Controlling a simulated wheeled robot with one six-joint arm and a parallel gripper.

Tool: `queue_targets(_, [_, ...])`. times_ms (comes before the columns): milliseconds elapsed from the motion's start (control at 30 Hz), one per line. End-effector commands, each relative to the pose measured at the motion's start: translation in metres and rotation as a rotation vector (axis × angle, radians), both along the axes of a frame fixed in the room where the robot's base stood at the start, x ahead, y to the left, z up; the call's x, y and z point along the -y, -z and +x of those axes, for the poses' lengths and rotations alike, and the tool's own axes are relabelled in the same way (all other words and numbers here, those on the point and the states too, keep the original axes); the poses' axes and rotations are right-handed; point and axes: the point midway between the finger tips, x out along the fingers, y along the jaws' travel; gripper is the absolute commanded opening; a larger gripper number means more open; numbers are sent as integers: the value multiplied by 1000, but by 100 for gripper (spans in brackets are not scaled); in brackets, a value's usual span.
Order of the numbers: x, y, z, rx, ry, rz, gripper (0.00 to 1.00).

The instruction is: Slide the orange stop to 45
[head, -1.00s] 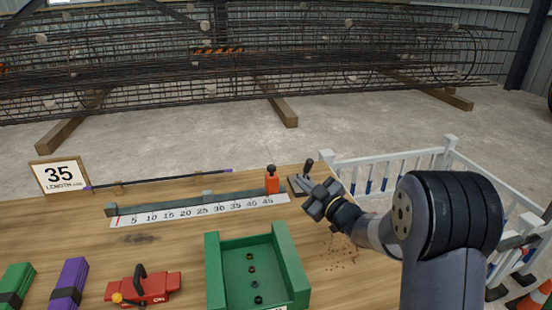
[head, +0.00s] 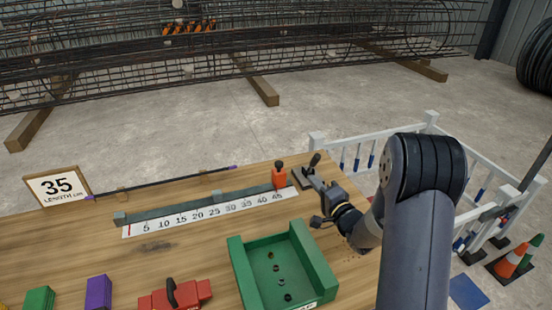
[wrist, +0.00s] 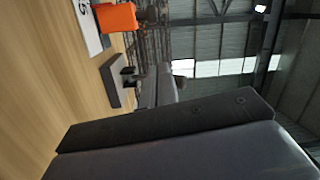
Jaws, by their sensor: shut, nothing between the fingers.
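The orange stop (head: 279,179), with a black knob on top, stands on the grey rail (head: 170,209) near its right end, by the 45 on the white scale strip (head: 165,226). It also shows at the top left of the wrist view (wrist: 115,17). My gripper (head: 318,221) is shut and empty, to the right of the stop and nearer to me, apart from it. A dark gripper part fills the lower wrist view. Its contact with the bench cannot be told.
A lever tool (head: 311,177) stands just right of the stop, behind my gripper. A green tray (head: 240,270) lies in front. A dark bar with purple ends (head: 165,183) lies behind the rail, beside the 35 sign (head: 57,186). A white fence (head: 350,155) borders the right side.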

Motion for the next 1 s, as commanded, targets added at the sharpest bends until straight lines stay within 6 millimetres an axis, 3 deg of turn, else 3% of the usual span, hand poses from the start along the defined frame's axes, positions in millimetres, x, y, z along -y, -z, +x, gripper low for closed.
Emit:
queue_targets(267, [-3,0,10,-33,6,54,0])
queue_targets(867, [-57,-5,101,-32,5,51,0])
queue_targets(1000, [-66,-3,92,-35,5,53,0])
